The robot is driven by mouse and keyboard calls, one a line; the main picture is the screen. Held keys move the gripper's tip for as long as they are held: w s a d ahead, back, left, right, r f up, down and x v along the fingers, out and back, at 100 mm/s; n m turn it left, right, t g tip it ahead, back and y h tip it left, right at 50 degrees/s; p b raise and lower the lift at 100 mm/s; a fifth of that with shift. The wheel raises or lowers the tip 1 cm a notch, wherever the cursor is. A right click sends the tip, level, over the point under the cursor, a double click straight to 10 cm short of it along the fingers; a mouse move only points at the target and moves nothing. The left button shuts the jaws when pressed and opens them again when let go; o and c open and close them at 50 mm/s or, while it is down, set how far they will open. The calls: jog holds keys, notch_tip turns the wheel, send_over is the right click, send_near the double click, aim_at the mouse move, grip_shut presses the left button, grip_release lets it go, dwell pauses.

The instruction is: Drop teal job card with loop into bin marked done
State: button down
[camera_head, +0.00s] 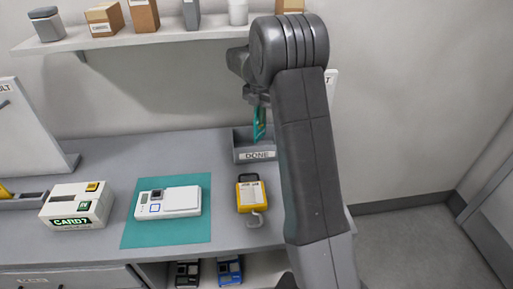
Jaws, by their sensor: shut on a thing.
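My gripper (257,97) hangs below the end of my arm and is shut on the teal job card (259,124). The card hangs down, seen nearly edge-on, with its lower end in front of or over the grey bin marked DONE (256,155). I cannot tell whether the card is inside the bin's rim or above it. The bin stands at the back of the table, its right side hidden by my arm. The card's loop is too small to make out.
A yellow device with a hook (250,194) lies in front of the bin. A white scale (168,202) sits on a teal mat (197,230). A white card box (77,206) stands at left. A shelf (170,39) with boxes runs above the table (110,155).

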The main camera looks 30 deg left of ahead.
notch_tip(320, 180, down, 4)
jog(key=b, duration=0.2)
jog(key=shift+f+b, duration=0.25)
jog(key=shift+b, duration=0.15)
jog(key=c, duration=1.5)
grip_release()
jog(key=shift+r, duration=0.15)
